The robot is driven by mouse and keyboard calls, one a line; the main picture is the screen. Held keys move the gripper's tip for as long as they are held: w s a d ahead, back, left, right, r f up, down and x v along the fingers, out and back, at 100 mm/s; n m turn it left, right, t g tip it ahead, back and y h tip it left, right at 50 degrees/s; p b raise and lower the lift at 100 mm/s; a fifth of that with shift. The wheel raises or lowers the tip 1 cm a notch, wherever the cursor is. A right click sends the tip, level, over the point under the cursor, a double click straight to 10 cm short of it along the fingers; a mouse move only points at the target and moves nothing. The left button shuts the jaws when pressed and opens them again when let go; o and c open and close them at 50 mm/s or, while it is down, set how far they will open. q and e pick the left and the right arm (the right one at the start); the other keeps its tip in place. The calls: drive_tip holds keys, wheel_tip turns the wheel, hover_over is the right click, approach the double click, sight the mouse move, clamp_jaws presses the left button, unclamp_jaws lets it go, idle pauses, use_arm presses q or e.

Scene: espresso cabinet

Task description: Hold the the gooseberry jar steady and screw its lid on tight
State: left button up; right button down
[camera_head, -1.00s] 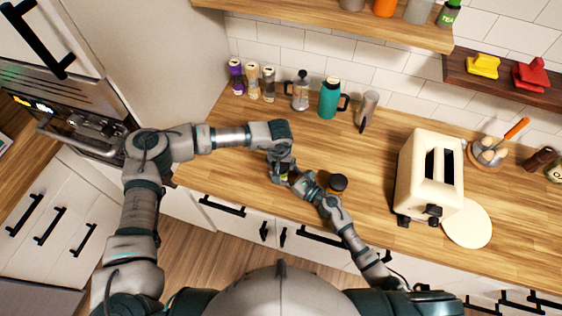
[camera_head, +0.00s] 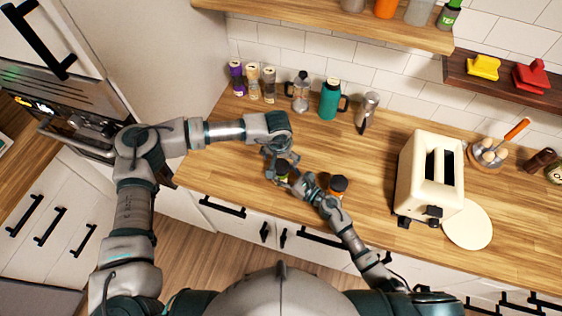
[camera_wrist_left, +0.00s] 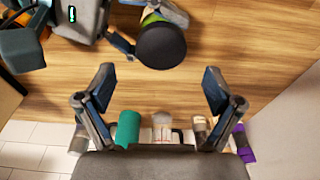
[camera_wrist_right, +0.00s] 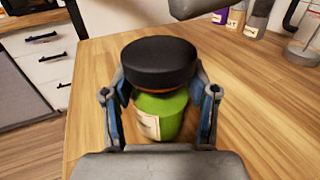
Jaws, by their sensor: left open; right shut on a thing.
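The gooseberry jar (camera_wrist_right: 160,117) is green with a pale label and stands on the wooden counter. Its black lid (camera_wrist_right: 158,63) sits on top, with a thin orange-brown band showing beneath; I cannot tell how tight it is. My right gripper (camera_wrist_right: 163,98) is shut around the jar's body, one finger on each side. My left gripper (camera_head: 281,159) is open and empty, close to the lid but apart from it. In the left wrist view, the lid (camera_wrist_left: 160,45) lies beyond the spread fingers and hides most of the jar.
A second dark-lidded jar with an orange body (camera_head: 338,186) stands just right of my right gripper. A toaster (camera_head: 428,175) stands farther right. A teal flask (camera_head: 330,99), a French press (camera_head: 300,92) and several small jars line the wall. The counter between is clear.

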use_arm(q)
wheel_tip(320, 180, up, 8)
drive_tip(key=s, duration=0.1)
drive_tip(key=shift+a+f, duration=0.15)
drive_tip(key=shift+a, duration=0.05)
use_arm(e)
drive_tip(key=shift+d, duration=0.1)
drive_tip(key=shift+c, duration=1.2)
unclamp_jaws()
drive_tip(key=shift+w, duration=0.1)
drive_tip(key=shift+d, duration=0.1)
use_arm(q)
drive_tip(key=shift+d, duration=0.1)
use_arm(e)
drive_tip(key=v, duration=0.7)
drive_tip(key=shift+d+f, duration=0.1)
drive_tip(key=shift+d, duration=0.05)
